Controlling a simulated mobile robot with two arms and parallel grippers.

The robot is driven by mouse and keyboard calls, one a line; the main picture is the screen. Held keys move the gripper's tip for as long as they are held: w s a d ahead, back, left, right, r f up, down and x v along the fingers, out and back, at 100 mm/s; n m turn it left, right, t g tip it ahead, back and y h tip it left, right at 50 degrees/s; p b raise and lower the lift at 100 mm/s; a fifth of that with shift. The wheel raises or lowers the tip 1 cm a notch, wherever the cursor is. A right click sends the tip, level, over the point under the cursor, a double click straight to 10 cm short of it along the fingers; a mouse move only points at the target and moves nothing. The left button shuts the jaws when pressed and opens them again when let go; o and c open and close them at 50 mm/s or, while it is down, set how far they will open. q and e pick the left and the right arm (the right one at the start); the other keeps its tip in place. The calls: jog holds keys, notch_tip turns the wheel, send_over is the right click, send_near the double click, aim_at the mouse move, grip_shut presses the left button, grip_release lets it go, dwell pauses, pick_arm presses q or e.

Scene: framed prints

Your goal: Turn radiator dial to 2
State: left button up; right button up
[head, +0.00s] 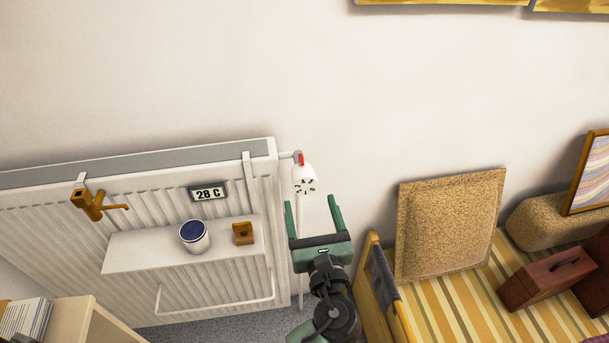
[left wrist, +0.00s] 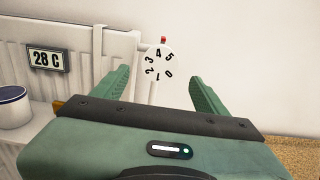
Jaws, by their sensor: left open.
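The radiator dial (head: 305,180) is a white knob with black numbers at the radiator's upper right corner. A small red mark sits above it. In the left wrist view the dial (left wrist: 159,65) shows its face with numbers 0 to 5, and the 4 and 5 lie nearest the red mark (left wrist: 164,40). My left gripper (head: 313,205) is green, open and empty. Its fingers point up toward the dial, just below it in the head view. In the left wrist view the dial appears between the two fingers (left wrist: 160,90), apart from them. My right gripper does not show.
A striped bench (head: 450,300) with a cork-like panel (head: 450,225) stands at right.

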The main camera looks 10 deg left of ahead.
aim_at(306, 187)
pick_arm(q)
jog(key=p+x, duration=0.2)
jog(key=x, duration=0.5)
jog(key=shift+r, duration=0.2)
jog(key=shift+w+a+f, duration=0.1)
jog(key=shift+w+a, duration=0.1)
jog(key=shift+w, duration=0.25)
jog(key=c, duration=1.3)
jog(key=shift+c, duration=0.2)
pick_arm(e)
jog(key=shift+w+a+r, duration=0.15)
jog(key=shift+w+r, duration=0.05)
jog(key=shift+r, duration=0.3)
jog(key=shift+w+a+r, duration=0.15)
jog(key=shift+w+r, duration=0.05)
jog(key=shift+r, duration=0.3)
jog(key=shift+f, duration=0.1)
pick_arm(q)
jog(key=shift+n+b, duration=0.7)
jog(key=shift+n, duration=0.4)
jog(key=shift+d+n+b, duration=0.1)
jog(key=shift+n+b, duration=1.2)
jog(key=shift+n, duration=1)
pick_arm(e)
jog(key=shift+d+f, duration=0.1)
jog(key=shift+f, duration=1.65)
